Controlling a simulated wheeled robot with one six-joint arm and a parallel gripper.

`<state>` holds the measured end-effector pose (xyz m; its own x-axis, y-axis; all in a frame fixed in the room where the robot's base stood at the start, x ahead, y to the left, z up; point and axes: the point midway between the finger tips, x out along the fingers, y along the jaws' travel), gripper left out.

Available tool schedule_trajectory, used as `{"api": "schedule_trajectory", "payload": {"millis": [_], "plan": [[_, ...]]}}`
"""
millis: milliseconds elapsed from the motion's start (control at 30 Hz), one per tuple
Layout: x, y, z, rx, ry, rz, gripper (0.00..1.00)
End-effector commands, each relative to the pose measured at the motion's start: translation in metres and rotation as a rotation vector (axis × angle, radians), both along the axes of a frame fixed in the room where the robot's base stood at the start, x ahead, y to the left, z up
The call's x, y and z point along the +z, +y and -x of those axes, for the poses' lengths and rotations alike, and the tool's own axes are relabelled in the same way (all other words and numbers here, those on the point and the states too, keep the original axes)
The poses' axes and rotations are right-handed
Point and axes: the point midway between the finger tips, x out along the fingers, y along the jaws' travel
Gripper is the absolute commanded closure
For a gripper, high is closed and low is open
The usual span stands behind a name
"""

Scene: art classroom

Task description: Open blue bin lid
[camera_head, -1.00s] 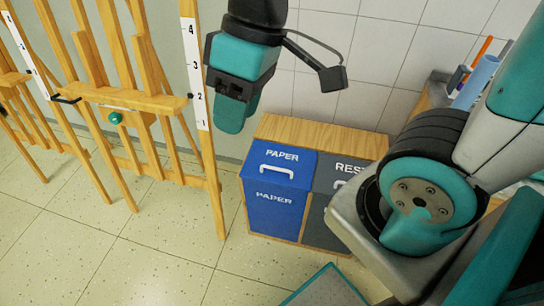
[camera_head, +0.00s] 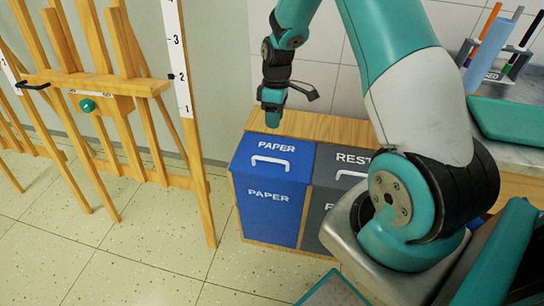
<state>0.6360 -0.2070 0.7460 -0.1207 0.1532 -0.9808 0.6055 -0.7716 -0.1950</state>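The blue bin (camera_head: 268,205) stands on the floor in a wooden cabinet and is marked PAPER on its lid and front. Its blue lid (camera_head: 300,158) lies shut, with a white bar handle (camera_head: 271,161) on it. My gripper (camera_head: 272,120) points down over the back part of the lid, above and behind the handle as seen here. Its fingers look small and close together, and I cannot tell whether they are open or shut. I see nothing held in it. I cannot tell how far its tip is above the lid.
A grey bin (camera_head: 325,190) marked REST stands right of the blue one, partly hidden by my arm. Wooden easels (camera_head: 120,90) stand at the left. The floor before the blue bin is clear.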

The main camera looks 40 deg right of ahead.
Motion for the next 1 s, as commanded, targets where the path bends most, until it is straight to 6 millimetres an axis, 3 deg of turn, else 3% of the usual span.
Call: {"api": "schedule_trajectory", "payload": {"millis": [200,500,700,1000], "plan": [[-0.053,0.009,0.007,0.002,0.005,-0.001,0.62],[-0.108,0.018,0.014,0.0,0.002,-0.001,0.62],[-0.123,0.02,0.015,0.0,0.0,0.0,0.62],[-0.125,0.02,0.015,0.0,-0.001,0.0,0.62]]}}
